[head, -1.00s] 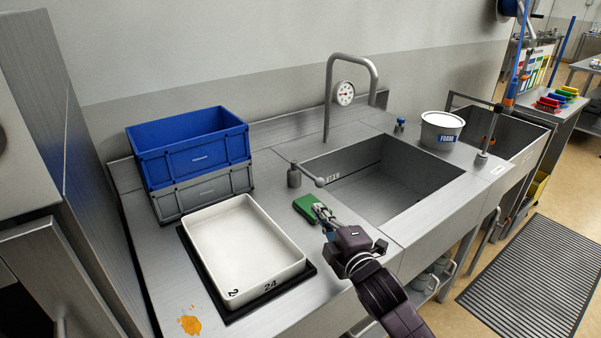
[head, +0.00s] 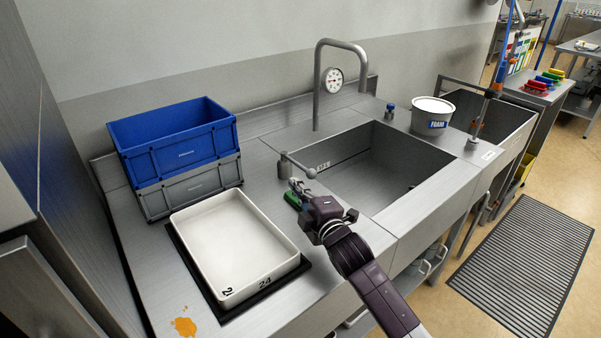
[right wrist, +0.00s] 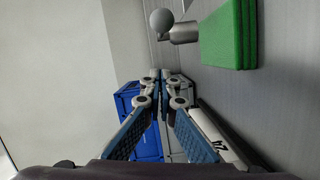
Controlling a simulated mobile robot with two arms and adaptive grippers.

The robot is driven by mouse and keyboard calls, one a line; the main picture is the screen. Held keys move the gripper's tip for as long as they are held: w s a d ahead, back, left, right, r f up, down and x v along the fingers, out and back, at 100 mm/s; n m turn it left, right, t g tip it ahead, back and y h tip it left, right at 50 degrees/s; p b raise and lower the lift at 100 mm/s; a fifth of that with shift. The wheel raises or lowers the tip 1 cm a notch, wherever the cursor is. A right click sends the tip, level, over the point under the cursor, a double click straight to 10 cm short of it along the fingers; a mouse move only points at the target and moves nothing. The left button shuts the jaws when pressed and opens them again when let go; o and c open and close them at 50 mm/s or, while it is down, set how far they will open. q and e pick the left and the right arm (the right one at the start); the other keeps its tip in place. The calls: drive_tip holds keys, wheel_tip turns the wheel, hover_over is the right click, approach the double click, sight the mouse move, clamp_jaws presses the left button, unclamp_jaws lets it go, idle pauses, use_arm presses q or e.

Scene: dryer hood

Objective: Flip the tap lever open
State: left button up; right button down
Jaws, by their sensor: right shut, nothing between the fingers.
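The tap lever (head: 298,165) is a thin grey rod with a ball end, on a short metal post (head: 284,170) at the sink's left corner. The rod points right, toward the sink. In the right wrist view the lever's ball (right wrist: 161,20) and post (right wrist: 184,33) show at the top, beyond the fingers. My right gripper (head: 294,186) is shut and empty, just in front of the post and below the ball; it also shows in the right wrist view (right wrist: 163,80). I cannot tell whether it touches the lever. My left gripper is out of view.
A green pad (head: 291,199) lies partly hidden by my right gripper. The sink basin (head: 385,165) with its curved spout (head: 317,85) is to the right. A white tray (head: 235,235) and stacked blue (head: 175,140) and grey crates (head: 190,187) stand left.

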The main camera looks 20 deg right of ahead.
sight(299, 165)
drive_tip(key=w, duration=0.4)
drive_tip(key=shift+w+a, duration=0.25)
drive_tip(key=shift+w, duration=0.15)
drive_tip(key=d, duration=0.1)
drive_tip(key=d+p, duration=0.1)
drive_tip(key=w+d, duration=0.1)
drive_tip(key=shift+w+f, duration=0.1)
drive_tip(key=shift+f, duration=0.25)
drive_tip(key=shift+w+d+f, duration=0.1)
drive_tip(key=shift+d, duration=0.3)
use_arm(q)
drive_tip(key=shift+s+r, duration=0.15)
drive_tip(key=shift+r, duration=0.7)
use_arm(e)
drive_tip(key=shift+a, duration=0.1)
use_arm(q)
drive_tip(key=shift+p, duration=0.3)
